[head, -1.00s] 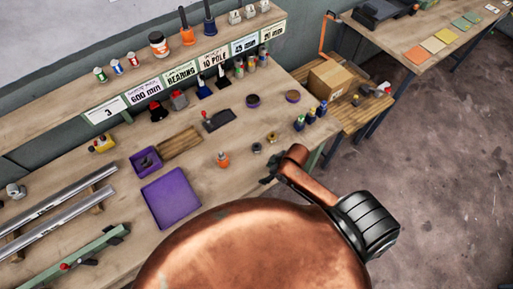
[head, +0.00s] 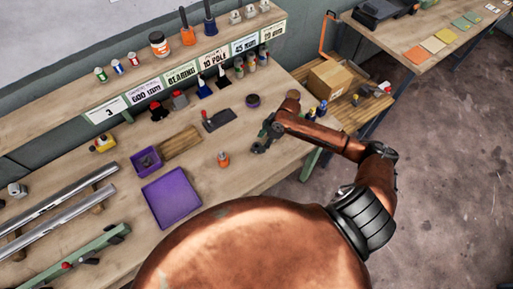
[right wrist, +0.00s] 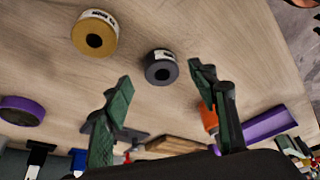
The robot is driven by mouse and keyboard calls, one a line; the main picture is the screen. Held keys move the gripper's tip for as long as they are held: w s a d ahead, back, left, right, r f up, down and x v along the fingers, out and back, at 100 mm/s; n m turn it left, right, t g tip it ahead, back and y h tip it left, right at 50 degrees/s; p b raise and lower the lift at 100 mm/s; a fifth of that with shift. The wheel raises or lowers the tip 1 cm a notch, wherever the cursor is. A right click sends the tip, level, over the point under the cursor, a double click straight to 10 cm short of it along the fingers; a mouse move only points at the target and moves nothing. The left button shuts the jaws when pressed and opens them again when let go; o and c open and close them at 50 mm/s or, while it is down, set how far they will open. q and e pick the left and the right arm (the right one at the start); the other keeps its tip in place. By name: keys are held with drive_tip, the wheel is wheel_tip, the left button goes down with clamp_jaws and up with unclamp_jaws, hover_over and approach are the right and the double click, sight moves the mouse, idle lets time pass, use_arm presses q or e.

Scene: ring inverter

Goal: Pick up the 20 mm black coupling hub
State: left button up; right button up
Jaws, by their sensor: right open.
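The black coupling hub (right wrist: 161,67) is a short dark ring with a pale label and a hole. In the right wrist view it lies on the wooden bench between and just beyond my right fingertips, apart from both. My right gripper (right wrist: 160,74) is open and empty, with green-faced fingers on either side. In the head view the right gripper (head: 262,143) is over the bench and hides the hub. A brass-coloured hub (right wrist: 95,33) with a label lies to the left of the black one. My left gripper is not in view.
An orange bottle (head: 223,158) stands left of the right gripper in the head view. A purple tray (head: 171,198) and a purple round disc (head: 253,100) are also on the bench. A cardboard box (head: 328,79) stands beyond the bench's right end.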

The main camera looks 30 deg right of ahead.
sight(258, 145)
drive_tip(key=shift+x, duration=1.85)
drive_tip(key=shift+c, duration=0.5)
drive_tip(key=c, duration=1.3)
